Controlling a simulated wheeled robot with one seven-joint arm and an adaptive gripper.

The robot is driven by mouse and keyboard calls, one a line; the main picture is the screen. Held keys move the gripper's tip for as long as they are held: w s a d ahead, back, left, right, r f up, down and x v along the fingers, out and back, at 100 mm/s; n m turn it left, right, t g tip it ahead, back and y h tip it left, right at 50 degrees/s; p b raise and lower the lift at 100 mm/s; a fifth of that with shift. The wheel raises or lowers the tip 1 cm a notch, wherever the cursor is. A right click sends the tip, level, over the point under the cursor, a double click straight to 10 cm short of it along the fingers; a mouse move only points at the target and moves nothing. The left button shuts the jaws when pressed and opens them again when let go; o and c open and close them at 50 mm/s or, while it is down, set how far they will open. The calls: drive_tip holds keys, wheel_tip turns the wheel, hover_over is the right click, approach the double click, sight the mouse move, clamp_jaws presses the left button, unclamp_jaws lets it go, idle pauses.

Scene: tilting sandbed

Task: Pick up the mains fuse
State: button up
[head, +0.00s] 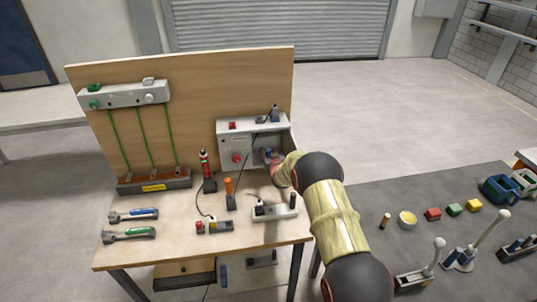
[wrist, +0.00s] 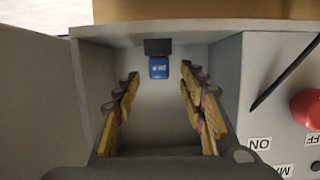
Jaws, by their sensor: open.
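The mains fuse looks to be the small blue block with pale lettering (wrist: 159,68), in a black holder (wrist: 158,47) on the inner wall of a grey box compartment in the wrist view. My gripper (wrist: 160,86) is open, its yellow-and-dark fingers inside the compartment on either side of the line to the fuse. The fingertips are short of the block, with a gap on both sides and nothing between them. In the head view my gripper (head: 272,160) reaches into the right part of the grey control box (head: 232,146); the fuse cannot be made out clearly there.
The compartment walls stand close on both sides of my fingers. A red button (wrist: 308,105) and a dark cable (wrist: 285,76) are on the neighbouring panel. The bench (head: 180,238) holds screwdrivers, sockets and tools. A grey table (head: 370,190) with coloured blocks stands at right.

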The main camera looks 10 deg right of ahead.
drive_tip(key=shift+w+f, duration=0.15)
drive_tip(key=shift+w, duration=0.5)
drive_tip(key=c, duration=0.3)
drive_tip(key=c, duration=0.8)
